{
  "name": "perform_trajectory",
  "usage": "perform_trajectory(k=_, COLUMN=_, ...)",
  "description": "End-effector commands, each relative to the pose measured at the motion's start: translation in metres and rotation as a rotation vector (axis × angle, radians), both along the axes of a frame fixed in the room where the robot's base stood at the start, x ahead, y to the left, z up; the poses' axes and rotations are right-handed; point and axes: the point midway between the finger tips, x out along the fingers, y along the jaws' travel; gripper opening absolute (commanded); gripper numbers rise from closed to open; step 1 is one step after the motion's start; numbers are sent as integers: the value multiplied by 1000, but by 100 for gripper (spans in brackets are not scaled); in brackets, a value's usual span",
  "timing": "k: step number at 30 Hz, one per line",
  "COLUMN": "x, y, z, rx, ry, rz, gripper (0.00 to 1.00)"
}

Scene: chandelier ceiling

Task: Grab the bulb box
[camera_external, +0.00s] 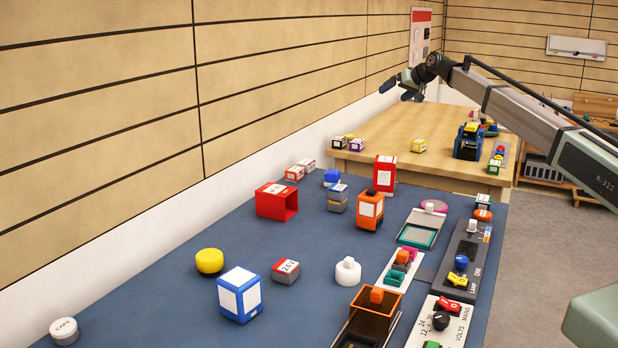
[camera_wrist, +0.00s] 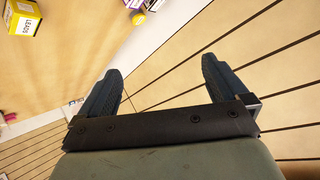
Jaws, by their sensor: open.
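I cannot tell which box is the bulb box; no readable label says bulb. Boxes on the blue table include a blue and white box (camera_external: 240,294), an open-sided red box (camera_external: 277,202), an orange box with a white label (camera_external: 369,210), a tall red and white box (camera_external: 384,175) and a small grey and red box marked 24 (camera_external: 286,271). My gripper (camera_external: 395,92) is raised high above the far wooden table, near the wall. In the wrist view my gripper (camera_wrist: 162,64) has its two fingers wide apart with nothing between them.

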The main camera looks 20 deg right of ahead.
Motion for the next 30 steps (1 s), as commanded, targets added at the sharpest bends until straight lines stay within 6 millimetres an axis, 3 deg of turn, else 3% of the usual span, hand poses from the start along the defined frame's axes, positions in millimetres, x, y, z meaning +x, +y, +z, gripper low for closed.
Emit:
perform_trajectory(k=1, x=-16, y=25, z=-8, rx=-80, ry=48, rz=80, gripper=100)
perform_trajectory(k=6, x=-74, y=82, z=-34, rx=-347, ry=217, rz=353, gripper=100)
perform_trajectory(k=12, x=-147, y=126, z=-48, rx=-603, ry=409, rz=663, gripper=100)
perform_trajectory(k=16, x=-185, y=141, z=-49, rx=-710, ry=506, rz=815, gripper=100)
perform_trajectory(k=21, x=-211, y=149, z=-47, rx=-776, ry=581, rz=922, gripper=100)
perform_trajectory(k=26, x=-217, y=149, z=-51, rx=-789, ry=600, rz=946, gripper=100)
perform_trajectory(k=30, x=-217, y=149, z=-66, rx=-788, ry=600, rz=945, gripper=100)
